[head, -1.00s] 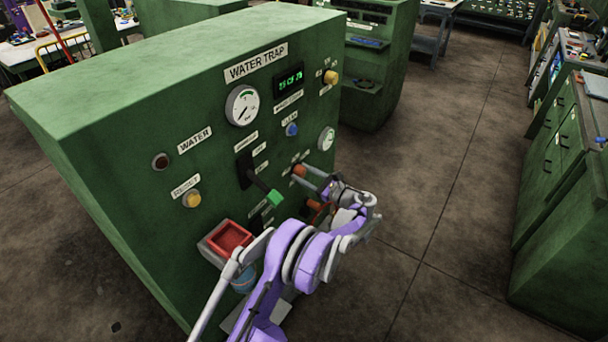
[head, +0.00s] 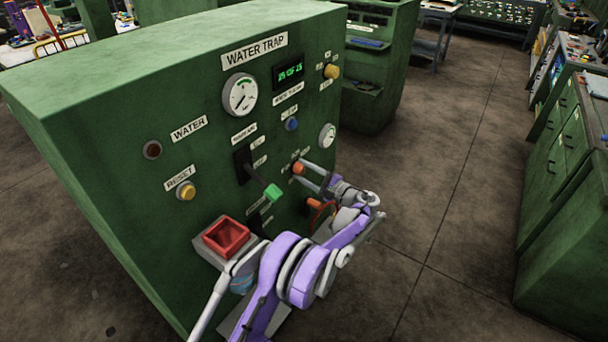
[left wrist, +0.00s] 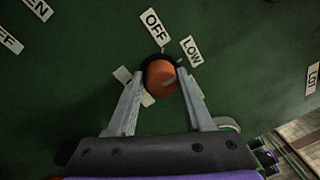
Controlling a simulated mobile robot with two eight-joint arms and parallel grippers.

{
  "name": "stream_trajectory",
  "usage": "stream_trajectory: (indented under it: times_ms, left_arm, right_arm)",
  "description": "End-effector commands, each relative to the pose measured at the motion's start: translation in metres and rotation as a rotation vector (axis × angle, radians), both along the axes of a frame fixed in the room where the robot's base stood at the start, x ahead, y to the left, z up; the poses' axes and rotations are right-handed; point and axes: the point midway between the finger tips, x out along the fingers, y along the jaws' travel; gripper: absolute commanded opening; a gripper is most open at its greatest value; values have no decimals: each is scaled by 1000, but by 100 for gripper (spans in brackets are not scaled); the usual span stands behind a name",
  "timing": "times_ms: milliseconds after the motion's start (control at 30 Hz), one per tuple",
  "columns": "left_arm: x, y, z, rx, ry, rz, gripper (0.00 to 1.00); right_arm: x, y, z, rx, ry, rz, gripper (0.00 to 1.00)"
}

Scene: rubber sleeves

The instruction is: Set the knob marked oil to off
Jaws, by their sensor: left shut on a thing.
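An orange knob (left wrist: 160,77) sits on the green panel, with labels OFF (left wrist: 153,27) and LOW (left wrist: 191,51) beside it and another label partly hidden behind the left finger. A thin light mark on its face slants toward the right; its exact setting is hard to tell. My left gripper (left wrist: 162,84) is shut on this knob, one finger on each side. In the head view the orange knob (head: 298,168) is at the panel's lower right, with my left gripper (head: 304,173) reaching it from the right. I cannot read its name label. My right gripper is not in view.
The green WATER TRAP cabinet (head: 130,85) carries a gauge (head: 240,94), a green-tipped lever (head: 273,193), a blue button (head: 291,124), a yellow knob (head: 332,71) and a red tray (head: 227,237). Another orange-red control (head: 316,204) is just below the gripper. Floor to the right is clear.

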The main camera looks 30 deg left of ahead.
Motion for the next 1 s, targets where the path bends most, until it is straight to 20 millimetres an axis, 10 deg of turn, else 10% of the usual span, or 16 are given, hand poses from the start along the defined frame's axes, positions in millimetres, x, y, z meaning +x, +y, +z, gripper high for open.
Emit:
stream_trajectory:
  times_ms: [1000]
  left_arm:
    - [2, 0, -2, -64, -829, -1, 0]
  right_arm:
    - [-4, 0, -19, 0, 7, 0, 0]
